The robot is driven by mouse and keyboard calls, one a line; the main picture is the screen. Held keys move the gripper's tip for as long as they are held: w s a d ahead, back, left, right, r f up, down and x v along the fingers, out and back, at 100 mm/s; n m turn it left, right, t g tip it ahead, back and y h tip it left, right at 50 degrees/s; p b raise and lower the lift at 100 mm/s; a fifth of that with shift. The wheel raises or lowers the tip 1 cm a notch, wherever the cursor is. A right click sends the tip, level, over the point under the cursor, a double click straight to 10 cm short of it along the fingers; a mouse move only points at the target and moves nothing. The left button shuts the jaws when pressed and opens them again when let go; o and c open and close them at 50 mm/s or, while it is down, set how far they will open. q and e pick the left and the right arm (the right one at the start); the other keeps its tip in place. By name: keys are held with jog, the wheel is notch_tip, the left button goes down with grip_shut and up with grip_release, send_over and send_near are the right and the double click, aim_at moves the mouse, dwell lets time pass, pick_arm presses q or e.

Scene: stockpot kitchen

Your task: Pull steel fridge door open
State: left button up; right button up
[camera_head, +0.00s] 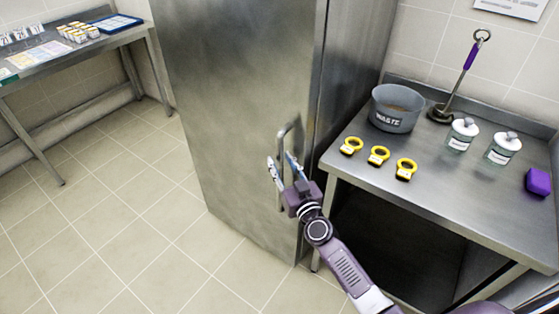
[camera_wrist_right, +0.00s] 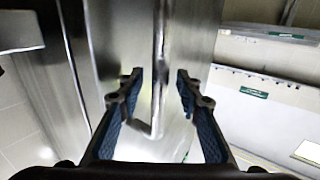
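The steel fridge door (camera_head: 230,110) is a tall grey panel in the middle of the head view. I see no clear gap at its edge. Its upright bar handle (camera_head: 296,132) is near the door's right edge. My right gripper (camera_head: 282,168) is at the handle with its fingers spread. In the right wrist view the handle (camera_wrist_right: 159,55) runs between the two open fingers (camera_wrist_right: 160,80), with space on both sides and no visible grip. The handle's lower bend shows between the fingers. My left gripper is in neither view.
A steel table (camera_head: 440,185) right of the fridge holds a grey waste bin (camera_head: 396,108), several yellow-ringed items, two white-capped bottles and a purple block (camera_head: 538,181). Another table (camera_head: 60,62) stands at the far left. The tiled floor (camera_head: 130,220) left of the fridge is clear.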

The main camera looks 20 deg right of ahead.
jog(key=shift+w, duration=0.7)
jog(key=shift+c, duration=0.7)
grip_shut()
